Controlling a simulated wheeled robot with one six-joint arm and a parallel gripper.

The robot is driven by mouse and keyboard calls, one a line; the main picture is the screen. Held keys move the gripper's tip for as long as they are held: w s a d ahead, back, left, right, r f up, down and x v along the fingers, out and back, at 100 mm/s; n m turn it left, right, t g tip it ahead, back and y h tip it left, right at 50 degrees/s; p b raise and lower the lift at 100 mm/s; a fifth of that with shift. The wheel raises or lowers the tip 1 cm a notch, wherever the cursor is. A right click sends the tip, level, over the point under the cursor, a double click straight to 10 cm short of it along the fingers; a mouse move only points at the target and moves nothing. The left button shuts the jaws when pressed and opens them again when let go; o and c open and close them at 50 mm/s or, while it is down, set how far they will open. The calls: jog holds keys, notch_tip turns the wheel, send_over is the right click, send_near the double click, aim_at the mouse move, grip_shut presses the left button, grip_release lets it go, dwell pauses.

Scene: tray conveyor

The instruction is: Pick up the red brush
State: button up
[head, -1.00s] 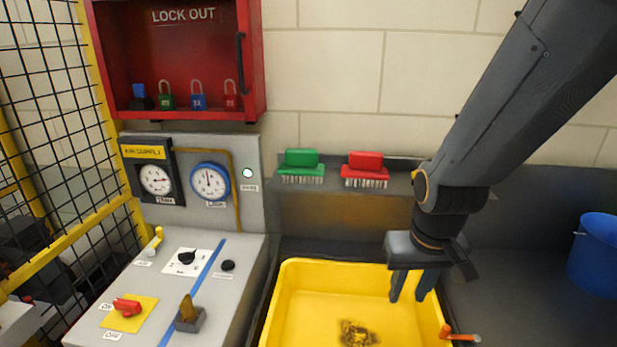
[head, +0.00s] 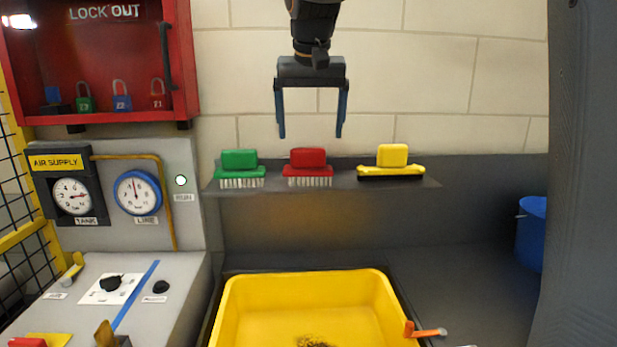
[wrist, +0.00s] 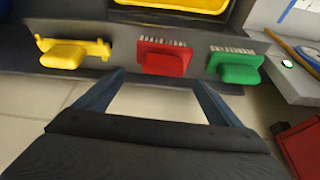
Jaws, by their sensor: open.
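The red brush (head: 307,167) stands on a grey shelf between a green brush and a yellow squeegee-like tool, its white bristles pointing down. It also shows in the wrist view (wrist: 164,59), ahead of and between my fingers. My gripper (head: 311,136) is open and empty, pointing down above the red brush, with a finger to each side. In the wrist view the gripper (wrist: 160,80) has its fingers spread wider than the brush and apart from it.
The green brush (head: 239,168) and the yellow tool (head: 392,161) flank the red brush on the shelf (head: 345,184). A yellow tray (head: 260,310) lies below. A red lockout cabinet (head: 182,70) and gauge panel stand left; a blue bucket (head: 531,240) stands right.

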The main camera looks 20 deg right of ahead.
aim_at(308, 148)
jog(key=x, duration=0.2)
jog(key=p+x, duration=0.1)
jog(key=x, duration=0.2)
jog(key=p+x, duration=0.1)
jog(key=x, duration=0.1)
jog(key=shift+a+f, duration=0.25)
jog(key=shift+a, duration=0.05)
jog(key=shift+c, duration=0.4)
jog(key=c, duration=1.1)
